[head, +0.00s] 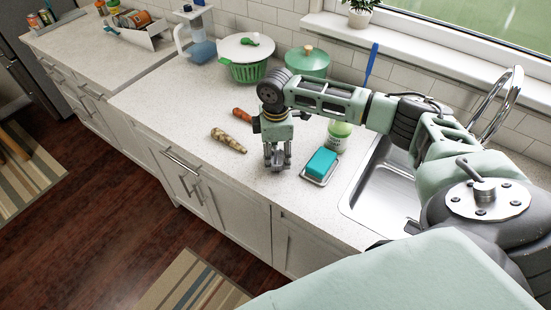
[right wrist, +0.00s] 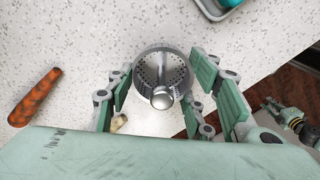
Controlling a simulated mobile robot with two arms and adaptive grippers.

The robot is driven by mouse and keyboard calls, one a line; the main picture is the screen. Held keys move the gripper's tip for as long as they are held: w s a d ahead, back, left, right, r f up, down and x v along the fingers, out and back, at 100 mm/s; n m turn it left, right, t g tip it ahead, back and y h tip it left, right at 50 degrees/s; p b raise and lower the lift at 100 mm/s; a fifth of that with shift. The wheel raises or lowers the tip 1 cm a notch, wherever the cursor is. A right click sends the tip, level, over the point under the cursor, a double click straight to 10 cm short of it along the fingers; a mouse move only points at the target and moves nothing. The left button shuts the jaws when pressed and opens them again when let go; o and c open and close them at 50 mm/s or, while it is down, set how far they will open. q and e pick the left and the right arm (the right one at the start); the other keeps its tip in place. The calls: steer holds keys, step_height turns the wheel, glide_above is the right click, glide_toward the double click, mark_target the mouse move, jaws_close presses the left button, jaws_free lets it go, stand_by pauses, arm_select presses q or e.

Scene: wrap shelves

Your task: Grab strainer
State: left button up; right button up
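A round silver strainer (right wrist: 163,77) with small holes and a central knob shows in the right wrist view. My right gripper (right wrist: 164,72) has its fingers on both sides of it, very close to its rim. I cannot tell whether they press on it. In the head view my right gripper (head: 277,164) points down at the counter, and I cannot make out the strainer there between its fingers. A small green and dark mechanism (right wrist: 285,114) at the right of the wrist view seems to be my left gripper; its fingers are too small to read.
A teal sponge (head: 321,162) on a dish, a green-labelled jar (head: 339,135) and the sink (head: 385,190) lie right of the gripper. A beige root (head: 228,140) and a carrot (head: 242,114) lie left. The counter's front edge is close. Green pots (head: 307,62) stand behind.

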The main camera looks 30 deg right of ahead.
steer(key=c, duration=0.6)
steer(key=shift+o, duration=0.2)
